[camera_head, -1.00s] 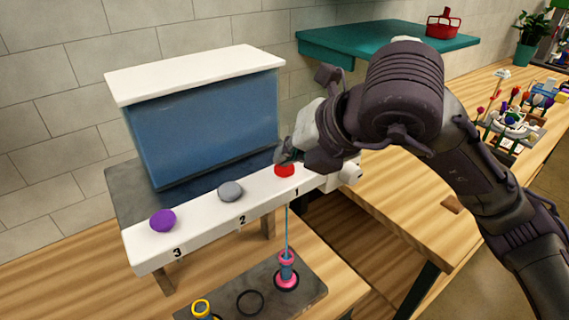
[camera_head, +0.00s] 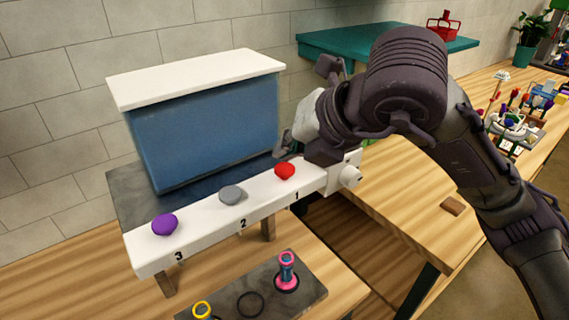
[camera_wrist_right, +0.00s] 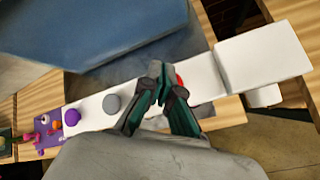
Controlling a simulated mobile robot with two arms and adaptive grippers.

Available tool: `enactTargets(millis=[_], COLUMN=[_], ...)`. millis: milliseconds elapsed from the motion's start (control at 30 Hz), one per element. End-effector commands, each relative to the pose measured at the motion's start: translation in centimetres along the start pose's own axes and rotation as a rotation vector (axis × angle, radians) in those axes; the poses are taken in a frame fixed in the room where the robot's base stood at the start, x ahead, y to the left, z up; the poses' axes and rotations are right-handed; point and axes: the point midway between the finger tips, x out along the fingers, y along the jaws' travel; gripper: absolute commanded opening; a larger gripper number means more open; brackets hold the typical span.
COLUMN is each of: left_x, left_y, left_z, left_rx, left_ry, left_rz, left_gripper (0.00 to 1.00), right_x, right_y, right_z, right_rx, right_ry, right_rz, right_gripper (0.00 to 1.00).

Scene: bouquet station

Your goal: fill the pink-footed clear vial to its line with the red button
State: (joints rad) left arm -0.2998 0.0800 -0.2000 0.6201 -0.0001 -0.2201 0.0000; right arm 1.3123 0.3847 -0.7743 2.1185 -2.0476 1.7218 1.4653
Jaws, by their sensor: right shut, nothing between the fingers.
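The clear vial with a pink foot (camera_head: 286,272) stands upright on the dark tray below outlet 1. Blue liquid shows inside it; a fill line is too small to tell. The red button (camera_head: 285,171) sits raised on the white ledge above number 1. My right gripper (camera_head: 284,145) is shut and empty, just above and behind the red button, apart from it. In the right wrist view the shut fingertips (camera_wrist_right: 157,70) partly hide the red button (camera_wrist_right: 180,80). My left gripper is out of view.
The white ledge (camera_head: 140,244) also carries a grey button (camera_head: 231,194) and a purple button (camera_head: 165,224). The dark tray (camera_head: 312,288) holds an empty black ring (camera_head: 250,303) and a yellow-ringed vial (camera_head: 202,310). A blue tank (camera_head: 205,130) stands behind the buttons.

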Motion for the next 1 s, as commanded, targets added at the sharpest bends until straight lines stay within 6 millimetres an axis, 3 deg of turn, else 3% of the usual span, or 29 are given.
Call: enactTargets(millis=[267, 733, 1000], left_x=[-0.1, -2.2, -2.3], left_y=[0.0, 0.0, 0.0], left_z=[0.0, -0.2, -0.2], left_rx=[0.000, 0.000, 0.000], left_ry=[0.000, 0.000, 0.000], left_rz=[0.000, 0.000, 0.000], left_gripper=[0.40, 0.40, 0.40], right_x=[-0.1, -3.2, -3.5], right_y=[0.1, 2.3, 2.5], right_z=[0.1, 2.3, 2.5], right_rx=[0.000, 0.000, 0.000], right_ry=[-0.001, -0.002, 0.000], right_rz=[0.000, 0.000, 0.000], right_gripper=[0.00, 0.00, 0.00])
